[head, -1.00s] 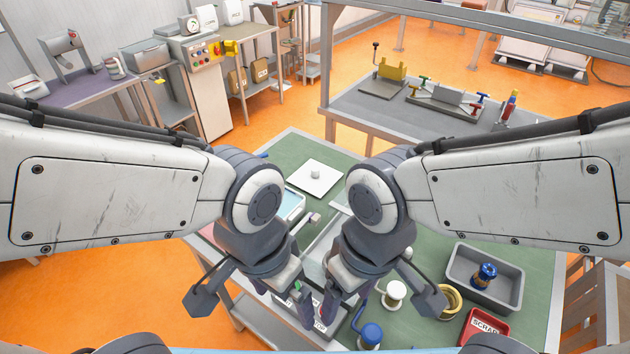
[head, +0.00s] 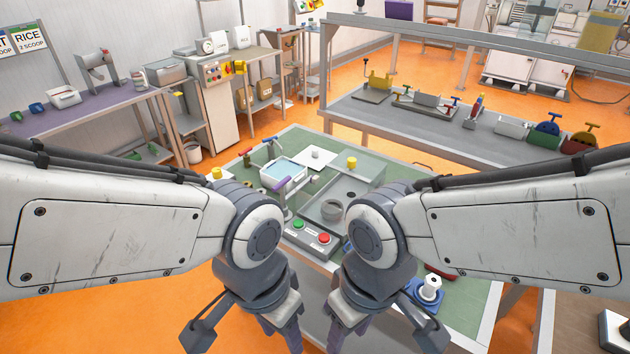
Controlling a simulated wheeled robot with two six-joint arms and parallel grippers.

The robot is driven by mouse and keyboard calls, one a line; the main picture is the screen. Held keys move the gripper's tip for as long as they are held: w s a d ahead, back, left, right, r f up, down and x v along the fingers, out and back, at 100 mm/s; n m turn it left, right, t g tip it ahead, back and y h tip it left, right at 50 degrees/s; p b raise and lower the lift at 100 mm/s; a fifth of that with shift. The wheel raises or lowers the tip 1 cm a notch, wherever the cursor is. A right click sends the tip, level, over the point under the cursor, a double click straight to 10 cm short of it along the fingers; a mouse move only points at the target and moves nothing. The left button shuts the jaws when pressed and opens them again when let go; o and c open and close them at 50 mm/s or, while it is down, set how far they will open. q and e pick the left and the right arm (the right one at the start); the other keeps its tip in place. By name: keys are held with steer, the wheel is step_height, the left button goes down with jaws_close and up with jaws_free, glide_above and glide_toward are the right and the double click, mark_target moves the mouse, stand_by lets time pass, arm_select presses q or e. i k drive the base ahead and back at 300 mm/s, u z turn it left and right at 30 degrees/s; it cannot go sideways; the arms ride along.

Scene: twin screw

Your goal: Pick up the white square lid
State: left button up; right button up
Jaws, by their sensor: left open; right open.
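The white square lid (head: 317,159) lies flat at the far part of the green-topped table (head: 295,138), with a small white knob on top. It sits just behind and right of a tray with light blue contents. My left gripper (head: 290,335) and my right gripper (head: 340,335) hang low at the bottom middle, well in front of the lid and apart from it. Both are open; their fingertips are partly cut off or hidden, and I see nothing held in them.
A white spool on a blue base (head: 429,289) is at right. A grey bench (head: 440,117) stands behind.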

mark_target(316, 159)
steer(key=z, duration=1.2)
steer(key=k, duration=0.1)
steer(key=u, duration=2.15)
steer(key=i, duration=1.3)
steer(key=z, duration=0.45)
